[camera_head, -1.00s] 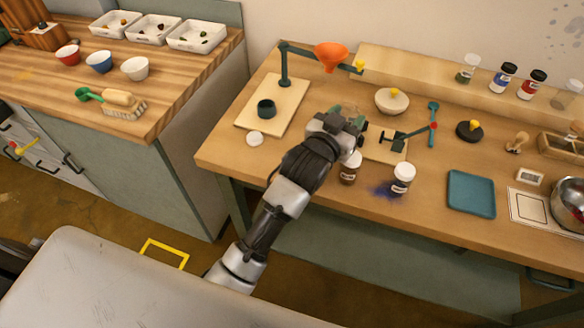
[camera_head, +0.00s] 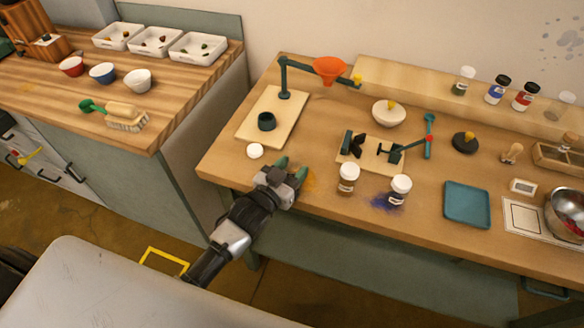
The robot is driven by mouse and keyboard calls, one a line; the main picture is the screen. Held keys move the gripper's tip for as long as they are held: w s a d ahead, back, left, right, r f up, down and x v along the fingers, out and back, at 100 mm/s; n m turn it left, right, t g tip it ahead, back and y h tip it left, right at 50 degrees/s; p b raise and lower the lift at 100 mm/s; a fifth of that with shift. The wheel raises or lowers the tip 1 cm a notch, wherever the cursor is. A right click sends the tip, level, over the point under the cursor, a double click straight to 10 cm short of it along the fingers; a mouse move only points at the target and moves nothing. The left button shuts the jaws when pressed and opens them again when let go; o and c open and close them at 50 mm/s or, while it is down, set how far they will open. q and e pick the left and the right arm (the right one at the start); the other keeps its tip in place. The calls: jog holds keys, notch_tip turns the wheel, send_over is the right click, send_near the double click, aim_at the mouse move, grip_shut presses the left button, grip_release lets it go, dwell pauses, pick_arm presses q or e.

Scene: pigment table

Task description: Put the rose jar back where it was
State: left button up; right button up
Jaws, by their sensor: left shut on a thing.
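My left gripper (camera_head: 290,169) is low over the front edge of the table, left of the brown jar. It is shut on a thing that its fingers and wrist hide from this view. I cannot make out a jar that is clearly rose. On the back shelf (camera_head: 408,72) stand a green jar (camera_head: 462,83), a blue jar (camera_head: 498,91), a red jar (camera_head: 525,97) and a pale, faint jar (camera_head: 560,106). My right gripper is not in view.
An orange stain (camera_head: 309,182) lies beside the gripper, and a white lid (camera_head: 255,150) lies to its left. A stand with an orange funnel (camera_head: 330,70), a board with a black clamp (camera_head: 384,153), a white bowl (camera_head: 388,114) and a teal tray (camera_head: 467,204) take up the table.

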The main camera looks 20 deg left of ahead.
pick_arm(q)
jog(key=shift+f, duration=0.2)
jog(key=o, duration=0.9)
jog(key=shift+o, duration=0.2)
